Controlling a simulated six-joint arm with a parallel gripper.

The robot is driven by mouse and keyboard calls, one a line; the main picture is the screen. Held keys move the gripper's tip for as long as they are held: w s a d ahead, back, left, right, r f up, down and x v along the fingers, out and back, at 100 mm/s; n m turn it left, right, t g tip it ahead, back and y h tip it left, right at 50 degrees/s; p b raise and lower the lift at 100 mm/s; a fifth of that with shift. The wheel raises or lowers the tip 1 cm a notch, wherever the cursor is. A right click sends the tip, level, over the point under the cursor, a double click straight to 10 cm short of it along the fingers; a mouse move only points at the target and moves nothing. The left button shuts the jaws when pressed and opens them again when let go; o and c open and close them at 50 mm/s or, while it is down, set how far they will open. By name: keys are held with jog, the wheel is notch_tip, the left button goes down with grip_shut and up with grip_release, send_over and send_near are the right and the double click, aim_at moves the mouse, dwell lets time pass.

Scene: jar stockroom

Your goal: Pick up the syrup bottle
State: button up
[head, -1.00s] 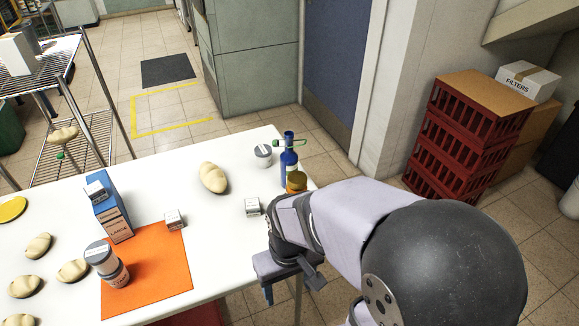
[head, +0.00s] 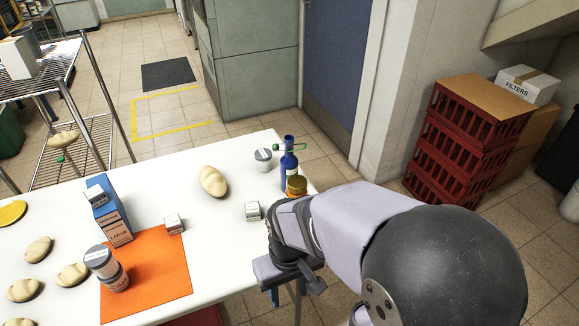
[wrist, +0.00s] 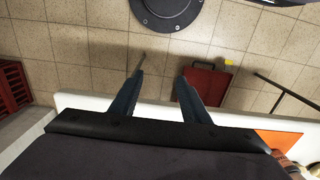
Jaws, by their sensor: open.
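A tall blue bottle (head: 288,172) with a dark neck stands upright near the table's right end. It is the only clear bottle shape, but its label is too small to read. An amber jar (head: 296,186) stands close in front of it, partly behind my arm. My gripper (head: 276,296) hangs at the table's near edge, on the near side of the bottle and apart from it. In the wrist view the two fingers (wrist: 160,78) are spread with nothing between them, over the floor beside the table edge. The bottle is not in the wrist view.
A grey-lidded jar (head: 263,160), a small white box (head: 253,211) and a bread-like loaf (head: 213,181) stand near the bottle. A blue carton (head: 111,216) and an orange mat (head: 172,272) lie further left. Red crates (head: 456,145) stand right of the table.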

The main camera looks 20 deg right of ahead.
notch_tip(320, 180, up, 21)
jog(key=n+t+p, duration=0.1)
jog(key=t+p, duration=0.3)
jog(key=p, duration=1.6)
send_over(291, 136)
jog(key=s, duration=0.4)
jog(key=shift+t+y, duration=0.3)
jog(key=shift+a+p+x, duration=0.2)
jog(key=shift+p+x, duration=1.55)
jog(key=shift+x, duration=1.9)
jog(key=shift+s, duration=0.15)
grip_shut()
